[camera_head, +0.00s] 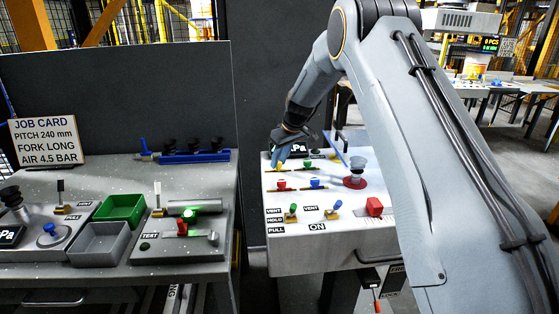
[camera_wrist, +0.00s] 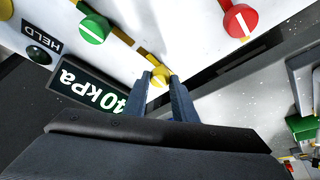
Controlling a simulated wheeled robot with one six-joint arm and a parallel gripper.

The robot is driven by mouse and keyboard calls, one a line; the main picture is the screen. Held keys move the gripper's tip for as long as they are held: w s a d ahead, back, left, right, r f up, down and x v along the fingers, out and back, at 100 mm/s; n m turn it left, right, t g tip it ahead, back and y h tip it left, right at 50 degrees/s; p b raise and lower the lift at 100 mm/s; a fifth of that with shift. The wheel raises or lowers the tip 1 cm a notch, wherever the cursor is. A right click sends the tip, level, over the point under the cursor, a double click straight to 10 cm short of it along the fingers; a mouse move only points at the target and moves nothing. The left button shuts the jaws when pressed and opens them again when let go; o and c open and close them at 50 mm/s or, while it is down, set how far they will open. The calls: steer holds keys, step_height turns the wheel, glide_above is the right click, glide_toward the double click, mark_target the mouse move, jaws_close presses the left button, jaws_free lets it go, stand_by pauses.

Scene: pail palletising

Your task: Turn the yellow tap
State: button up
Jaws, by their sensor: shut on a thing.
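The yellow tap (camera_wrist: 159,76) shows in the wrist view between the two fingers of my gripper (camera_wrist: 160,86), which is shut on it. Only part of the tap is visible there, and how far it is turned I cannot tell. The blue tap (camera_head: 314,183) shows in the head view.
A kPa display (camera_wrist: 88,88) is close beside my gripper, partly covered by it. Toggle switches (camera_head: 292,212), a red block (camera_head: 374,206) and a knob on a red base (camera_head: 355,181) are on the same panel. A grey bench with trays (camera_head: 100,243) stands left.

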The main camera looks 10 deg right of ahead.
steer(key=m+h, duration=0.1)
steer(key=m, duration=0.3)
steer(key=shift+a+t, duration=0.2)
steer(key=shift+t, duration=0.2)
steer(key=m+h+b, duration=0.1)
steer(key=m+h, duration=0.1)
steer(key=m, duration=0.2)
steer(key=shift+a, duration=0.1)
steer(key=m+b, duration=0.2)
steer(key=m+h+b, duration=0.1)
steer(key=m, duration=0.1)
steer(key=shift+a+f+h+b, duration=0.1)
steer(key=shift+a+h+b, duration=0.05)
steer(key=shift+h+b, duration=0.2)
steer(key=shift+m+g+h+b, duration=0.6)
steer(key=shift+m+b, duration=0.8)
steer(key=shift+m, duration=0.6)
steer(key=o, duration=1)
steer(key=shift+o, duration=0.2)
